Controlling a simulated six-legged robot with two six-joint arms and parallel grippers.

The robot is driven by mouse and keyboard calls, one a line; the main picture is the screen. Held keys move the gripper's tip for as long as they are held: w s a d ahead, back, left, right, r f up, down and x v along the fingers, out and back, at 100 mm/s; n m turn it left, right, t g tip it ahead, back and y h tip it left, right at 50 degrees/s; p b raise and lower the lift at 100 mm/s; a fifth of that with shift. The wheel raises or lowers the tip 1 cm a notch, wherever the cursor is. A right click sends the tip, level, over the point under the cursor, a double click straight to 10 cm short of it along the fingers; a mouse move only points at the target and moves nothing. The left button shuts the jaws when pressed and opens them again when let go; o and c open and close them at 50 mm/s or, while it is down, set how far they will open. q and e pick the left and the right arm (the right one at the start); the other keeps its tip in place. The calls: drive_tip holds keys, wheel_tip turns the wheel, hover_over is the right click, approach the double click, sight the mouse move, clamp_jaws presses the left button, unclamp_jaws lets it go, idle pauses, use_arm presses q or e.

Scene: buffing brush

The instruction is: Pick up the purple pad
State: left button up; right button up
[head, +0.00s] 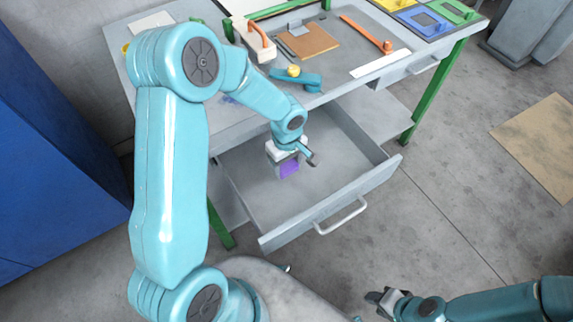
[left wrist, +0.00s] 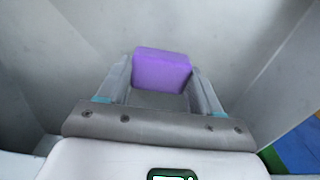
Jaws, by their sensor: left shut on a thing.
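The purple pad (head: 289,168) is at the left side of the open drawer (head: 340,185). My left gripper (head: 290,160) reaches down into the drawer and is shut on the pad. In the left wrist view the purple pad (left wrist: 163,68) sits between the two fingers of my left gripper (left wrist: 162,85). I cannot tell whether the pad touches the drawer floor. My right gripper (head: 380,298) is at the bottom of the head view, away from the drawer, and its jaws are too small to read.
The grey workbench (head: 330,95) with green legs stands above the drawer. On it are a teal tool (head: 295,80), a brown board (head: 307,40), an orange-handled tool (head: 367,34) and coloured trays (head: 425,20). The drawer has walls on its sides and a front handle (head: 341,217).

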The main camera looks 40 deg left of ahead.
sight(286, 165)
use_arm(q)
wheel_tip(286, 165, up, 19)
drive_tip(key=shift+p, duration=0.4)
drive_tip(key=shift+f, duration=0.1)
